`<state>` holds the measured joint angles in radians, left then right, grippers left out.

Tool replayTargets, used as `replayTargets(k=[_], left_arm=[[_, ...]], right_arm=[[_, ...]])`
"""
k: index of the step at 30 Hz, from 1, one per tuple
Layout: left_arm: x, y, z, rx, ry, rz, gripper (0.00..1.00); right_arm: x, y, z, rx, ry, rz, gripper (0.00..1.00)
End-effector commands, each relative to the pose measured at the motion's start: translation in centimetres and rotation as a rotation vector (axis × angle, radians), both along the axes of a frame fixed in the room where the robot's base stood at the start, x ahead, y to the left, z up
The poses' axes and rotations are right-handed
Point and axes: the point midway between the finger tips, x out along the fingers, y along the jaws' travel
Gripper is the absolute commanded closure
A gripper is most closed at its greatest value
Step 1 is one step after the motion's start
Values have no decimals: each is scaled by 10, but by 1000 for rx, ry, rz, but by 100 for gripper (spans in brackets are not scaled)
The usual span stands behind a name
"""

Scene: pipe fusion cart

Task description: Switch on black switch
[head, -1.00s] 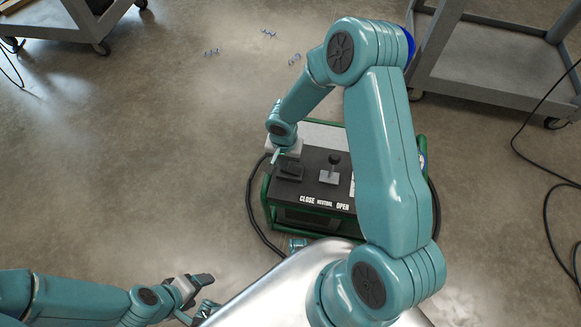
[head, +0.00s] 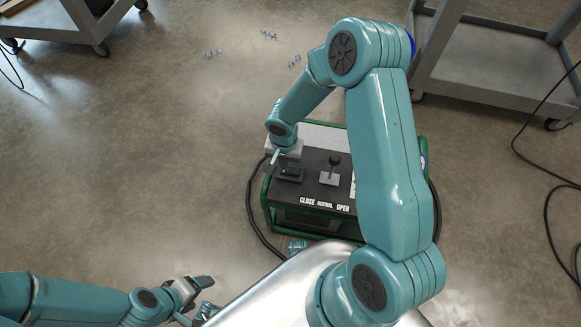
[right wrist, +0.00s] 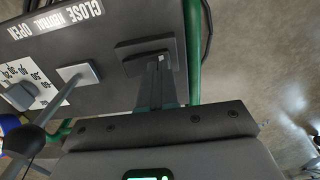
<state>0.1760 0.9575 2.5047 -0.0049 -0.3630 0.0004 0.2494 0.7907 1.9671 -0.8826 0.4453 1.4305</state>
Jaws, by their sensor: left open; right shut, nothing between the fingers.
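The black switch (head: 291,174) sits on the dark top panel of the green-framed cart unit (head: 313,187), left of the lever. In the right wrist view the switch (right wrist: 134,50) is a dark raised block near the panel's edge. My right gripper (head: 276,157) is shut and empty, with its fingertips at the switch. In the right wrist view its fingertips (right wrist: 157,60) overlap the switch; I cannot tell whether they touch it. My left gripper (head: 208,295) is open and empty at the lower left, well away from the unit.
A lever with a black knob (head: 333,160) stands right of the switch; its rod (right wrist: 58,105) is also close by in the right wrist view. A black hose (head: 250,205) loops beside the unit. Grey carts (head: 490,65) stand at the back.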

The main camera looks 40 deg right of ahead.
Motion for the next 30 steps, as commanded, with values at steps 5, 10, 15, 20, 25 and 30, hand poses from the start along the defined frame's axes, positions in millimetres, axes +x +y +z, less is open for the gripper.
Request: replayTargets(k=[5,10,15,20,25,30], left_arm=[[0,0,11,0,0,0,26],[0,0,19,0,0,0,26],[0,0,27,0,0,0,26],[0,0,31,0,0,0,26],[0,0,30,0,0,0,26],[0,0,30,0,0,0,26]], right_arm=[[0,0,20,0,-1,0,100],[0,0,34,1,-2,-1,100],[0,0,49,0,-1,0,100],[0,0,58,1,-1,-1,100],[0,0,59,1,-1,-1,100],[0,0,58,1,-1,-1,100]])
